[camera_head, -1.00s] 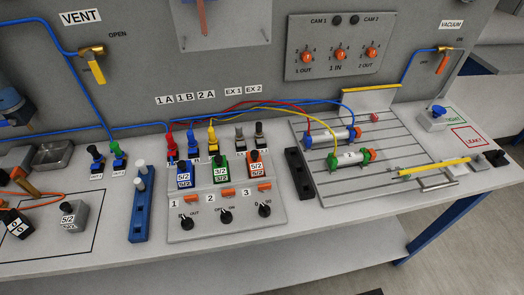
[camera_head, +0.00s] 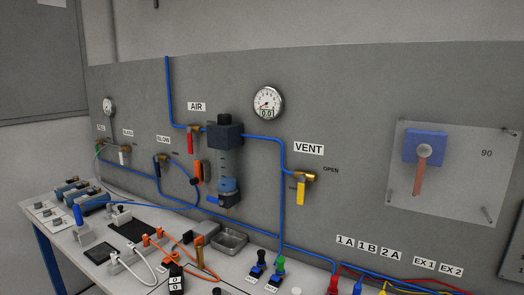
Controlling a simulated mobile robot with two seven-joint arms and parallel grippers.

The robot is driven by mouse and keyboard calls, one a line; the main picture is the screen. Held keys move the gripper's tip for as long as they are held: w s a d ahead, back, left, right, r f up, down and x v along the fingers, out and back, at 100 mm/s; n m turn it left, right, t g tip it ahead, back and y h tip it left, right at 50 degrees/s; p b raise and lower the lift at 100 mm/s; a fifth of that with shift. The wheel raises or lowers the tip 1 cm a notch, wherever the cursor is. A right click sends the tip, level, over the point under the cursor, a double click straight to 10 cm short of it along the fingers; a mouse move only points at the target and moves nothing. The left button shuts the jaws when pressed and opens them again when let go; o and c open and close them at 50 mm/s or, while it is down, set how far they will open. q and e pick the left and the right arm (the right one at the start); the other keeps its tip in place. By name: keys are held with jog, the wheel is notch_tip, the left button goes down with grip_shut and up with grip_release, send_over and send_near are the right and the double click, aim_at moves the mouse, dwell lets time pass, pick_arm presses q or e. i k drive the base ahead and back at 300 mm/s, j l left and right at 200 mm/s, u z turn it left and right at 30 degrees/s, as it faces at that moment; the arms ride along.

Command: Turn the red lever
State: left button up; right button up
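A valve with a red handle (camera_head: 190,142) sits under the AIR label on the grey back panel, its handle hanging down. I cannot tell which of the two the task names. Neither of my grippers is in view.
A blue-grey filter unit (camera_head: 226,160), a round gauge (camera_head: 267,102) and a yellow-handled VENT valve (camera_head: 301,190) are on the panel. Blue hoses run between them. The bench below holds a metal tray (camera_head: 240,238), cables and several small devices.

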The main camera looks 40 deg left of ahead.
aim_at(189, 129)
jog(key=u, duration=2)
